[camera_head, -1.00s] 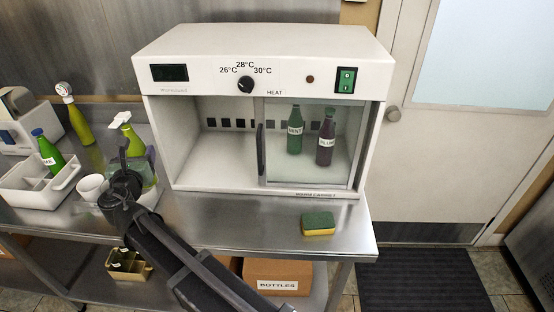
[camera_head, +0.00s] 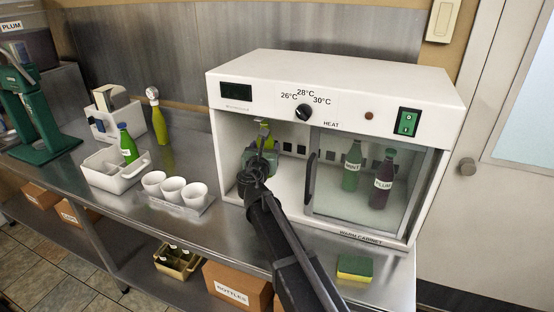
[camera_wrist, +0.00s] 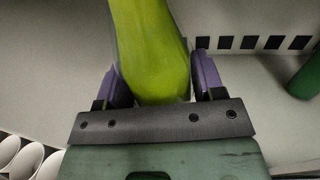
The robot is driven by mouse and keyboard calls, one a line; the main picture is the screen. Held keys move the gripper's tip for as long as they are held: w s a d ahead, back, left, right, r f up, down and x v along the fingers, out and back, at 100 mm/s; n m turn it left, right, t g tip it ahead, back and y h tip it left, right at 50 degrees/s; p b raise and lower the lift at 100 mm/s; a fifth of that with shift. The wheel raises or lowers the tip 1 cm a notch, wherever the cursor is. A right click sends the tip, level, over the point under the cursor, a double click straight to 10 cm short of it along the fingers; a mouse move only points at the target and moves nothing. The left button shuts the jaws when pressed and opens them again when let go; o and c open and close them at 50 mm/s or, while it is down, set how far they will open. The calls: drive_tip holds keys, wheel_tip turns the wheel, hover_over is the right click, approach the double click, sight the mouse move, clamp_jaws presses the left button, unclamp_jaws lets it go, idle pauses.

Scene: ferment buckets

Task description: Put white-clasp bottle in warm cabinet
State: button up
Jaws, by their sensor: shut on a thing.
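My gripper (camera_head: 258,164) is shut on a yellow-green bottle (camera_head: 263,138), inside the open left half of the white warm cabinet (camera_head: 225,155). In the wrist view the bottle (camera_wrist: 150,45) stands between the two purple-tipped fingers. Its neck and top are out of that view, and the clasp is too small to read clearly in the head view. My arm hides its lower part, so I cannot tell whether it touches the cabinet floor. The sliding glass door (camera_head: 345,215) covers the right half.
A mint bottle (camera_head: 351,168) and a plum bottle (camera_head: 383,182) stand behind the glass. On the counter are white cups (camera_head: 172,188), a white caddy (camera_head: 105,176) with a green bottle (camera_head: 128,148), another yellow-green bottle (camera_head: 160,128) and a sponge (camera_head: 354,268).

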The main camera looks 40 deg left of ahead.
drive_tip(key=w+a+f+b, duration=0.1)
drive_tip(key=w+f+b, duration=0.2)
drive_tip(key=w, duration=0.3)
drive_tip(key=shift+w+f, duration=0.15)
drive_tip(key=shift+w, duration=0.15)
wheel_tip(320, 180, down, 4)
drive_tip(key=b, duration=0.4)
drive_tip(key=shift+a, duration=0.1)
drive_tip(key=shift+w+a+f, duration=0.1)
drive_tip(key=shift+w, duration=0.1)
drive_tip(key=o, duration=1.4)
drive_tip(key=shift+o, duration=0.2)
